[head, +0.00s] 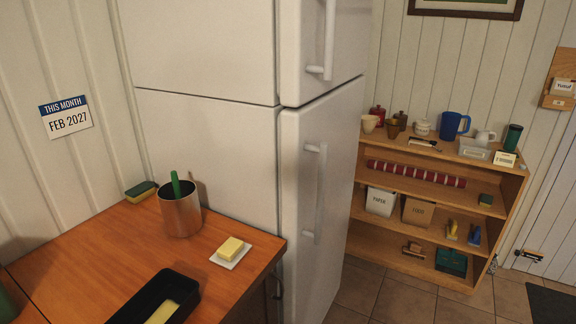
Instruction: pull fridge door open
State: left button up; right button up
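The white fridge (205,120) stands behind the wooden counter, with an upper door (345,40) and a lower door (335,180) facing right. Both doors look shut against the body. The upper door has a vertical white handle (328,40), cut off by the top edge of the picture. The lower door has a vertical white handle (320,190). No gripper touches either handle. Neither my left nor my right gripper shows in the head view.
The wooden counter (225,285) holds a metal canister (181,215), a butter dish (230,262), a sponge (141,192) and a black tray (125,312). A wooden shelf (500,200) with mugs and boxes stands right of the fridge. Tiled floor (385,300) lies bare before it.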

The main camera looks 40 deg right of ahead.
aim_at(318, 139)
jog(key=z, duration=1.65)
